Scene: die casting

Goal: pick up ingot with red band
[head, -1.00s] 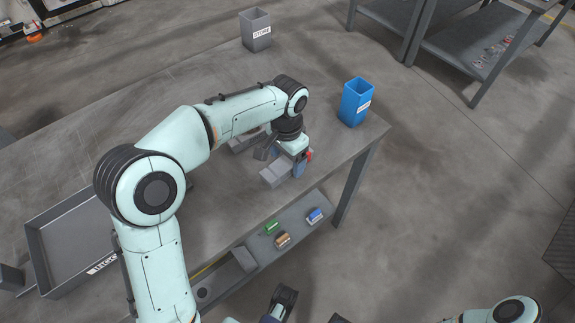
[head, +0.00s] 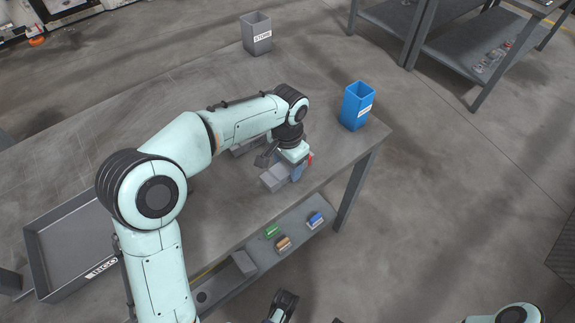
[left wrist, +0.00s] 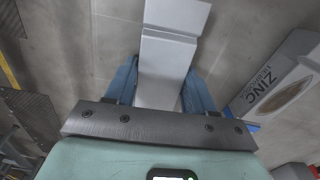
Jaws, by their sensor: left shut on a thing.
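My left gripper (head: 298,171) is low over the near right part of the grey table. In the left wrist view, its blue fingers (left wrist: 163,92) are shut on the two sides of a grey ingot (left wrist: 172,50). The ingot shows in the head view as a grey block (head: 273,179), partly covered by the gripper. A small red patch (head: 310,159) shows just right of the fingers in the head view.
Another ingot, marked ZINC (left wrist: 280,78), lies close on the right in the left wrist view. A blue bin (head: 357,105) stands at the table's right corner, a grey bin (head: 256,34) at the back. A grey tray (head: 35,262) is at left. Small coloured pieces (head: 283,243) lie on the lower shelf.

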